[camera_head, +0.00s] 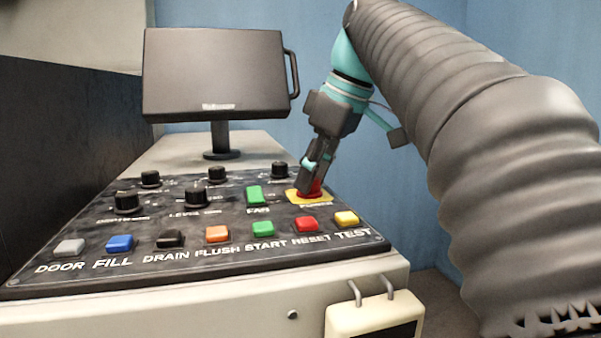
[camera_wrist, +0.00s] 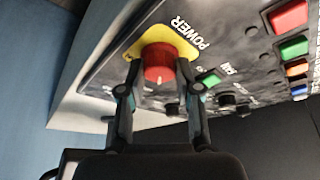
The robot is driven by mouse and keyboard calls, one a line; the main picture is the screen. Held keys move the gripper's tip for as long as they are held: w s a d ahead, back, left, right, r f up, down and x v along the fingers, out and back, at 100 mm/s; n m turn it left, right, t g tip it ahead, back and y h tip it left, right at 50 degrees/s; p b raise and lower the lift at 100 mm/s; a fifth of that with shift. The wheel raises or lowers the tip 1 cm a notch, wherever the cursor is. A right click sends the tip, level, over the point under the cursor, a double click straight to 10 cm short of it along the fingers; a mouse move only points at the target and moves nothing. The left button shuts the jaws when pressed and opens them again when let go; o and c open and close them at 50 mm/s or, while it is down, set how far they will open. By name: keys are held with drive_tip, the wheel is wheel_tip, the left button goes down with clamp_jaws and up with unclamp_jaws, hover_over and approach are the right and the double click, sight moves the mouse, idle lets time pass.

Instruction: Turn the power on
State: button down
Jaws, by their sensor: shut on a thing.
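The red power knob (camera_wrist: 159,62) sits on a yellow plate (camera_wrist: 187,46) marked POWER on the black control panel. In the wrist view a pale line shows on the knob's face. My gripper (camera_wrist: 158,78) has one finger on each side of the knob and is shut on it. In the head view my gripper (camera_head: 308,186) comes down from above onto the red knob (camera_head: 317,188) at the panel's right rear. The fingers hide part of the knob there, and its yellow plate (camera_head: 297,197) shows around it.
A green FAN switch (camera_head: 254,196) is left of the power knob. Several black dials, such as the LEVEL dial (camera_head: 196,197), stand farther left. A row of coloured buttons, including red RESET (camera_head: 306,224) and yellow TEST (camera_head: 346,218), lies in front. A monitor (camera_head: 214,75) stands behind.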

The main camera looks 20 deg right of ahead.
drive_tip(key=shift+m, duration=0.4)
drive_tip(key=m+p, duration=0.1)
drive_tip(key=m, duration=0.1)
drive_tip(key=m+t+h, duration=0.1)
drive_tip(key=shift+s+a+r+m+h+p, duration=0.1)
drive_tip(key=shift+a+m+h+p, duration=0.05)
drive_tip(key=shift+m+h+p, duration=0.2)
drive_tip(key=m+h+p, duration=0.1)
drive_tip(key=m, duration=0.2)
drive_tip(key=shift+a+m+p, duration=0.1)
drive_tip(key=shift+m+p, duration=0.2)
drive_tip(key=shift+m, duration=0.05)
drive_tip(key=m+h+p, duration=0.1)
drive_tip(key=m+h, duration=0.1)
drive_tip(key=m, duration=0.2)
drive_tip(key=shift+a+p, duration=0.15)
drive_tip(key=shift+p, duration=0.2)
drive_tip(key=shift+m+g+h, duration=0.3)
drive_tip(key=shift+m+h, duration=0.15)
drive_tip(key=shift+m, duration=1.35)
drive_tip(key=shift+f, duration=0.2)
drive_tip(key=c, duration=0.8)
unclamp_jaws()
